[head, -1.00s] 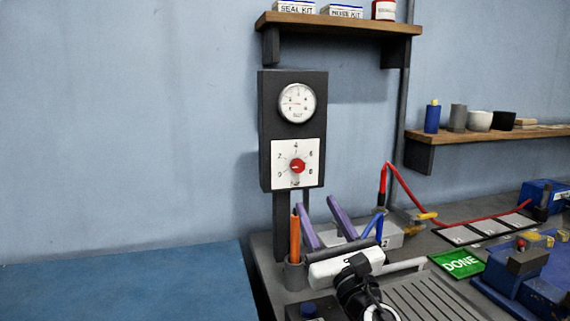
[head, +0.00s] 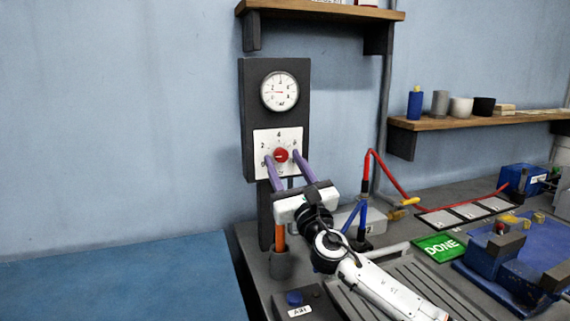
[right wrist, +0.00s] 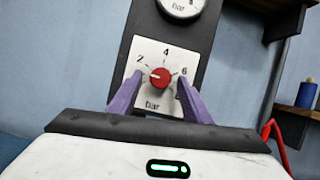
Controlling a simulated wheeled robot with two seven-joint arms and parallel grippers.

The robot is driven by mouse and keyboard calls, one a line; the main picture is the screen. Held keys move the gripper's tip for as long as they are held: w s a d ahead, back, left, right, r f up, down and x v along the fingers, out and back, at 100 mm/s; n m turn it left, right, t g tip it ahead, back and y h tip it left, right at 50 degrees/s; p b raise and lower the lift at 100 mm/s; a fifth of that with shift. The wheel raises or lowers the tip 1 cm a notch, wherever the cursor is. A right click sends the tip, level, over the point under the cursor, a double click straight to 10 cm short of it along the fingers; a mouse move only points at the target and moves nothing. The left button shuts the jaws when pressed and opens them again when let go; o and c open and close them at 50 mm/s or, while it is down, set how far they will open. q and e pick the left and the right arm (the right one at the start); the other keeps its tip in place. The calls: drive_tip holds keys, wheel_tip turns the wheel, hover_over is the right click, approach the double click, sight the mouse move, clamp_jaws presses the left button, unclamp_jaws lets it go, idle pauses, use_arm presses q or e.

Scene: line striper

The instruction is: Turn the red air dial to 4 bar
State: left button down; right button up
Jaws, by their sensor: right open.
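The red air dial (head: 281,155) sits on a white plate (head: 291,136) marked 0, 2, 4, 6, 8 bar on a dark upright panel. A round white gauge (head: 280,91) is above it. In the right wrist view the dial (right wrist: 159,77) has a pale pointer mark on its left side, toward the low end of the scale. My right gripper (head: 282,157) is open, its purple fingers reaching up on either side of the dial with gaps visible. The fingers (right wrist: 155,82) look apart from the dial in the right wrist view too. My left gripper is out of view.
An orange pen in a grey cup (head: 281,264) stands below the panel. A red cable, a green DONE card (head: 439,246) and a blue vise (head: 510,262) are at the right. A shelf (head: 317,12) hangs above. The wall left of the panel is clear.

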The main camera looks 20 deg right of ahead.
drive_tip(key=c, duration=1.1)
drive_tip(key=shift+o, duration=0.2)
drive_tip(key=shift+m, duration=0.3)
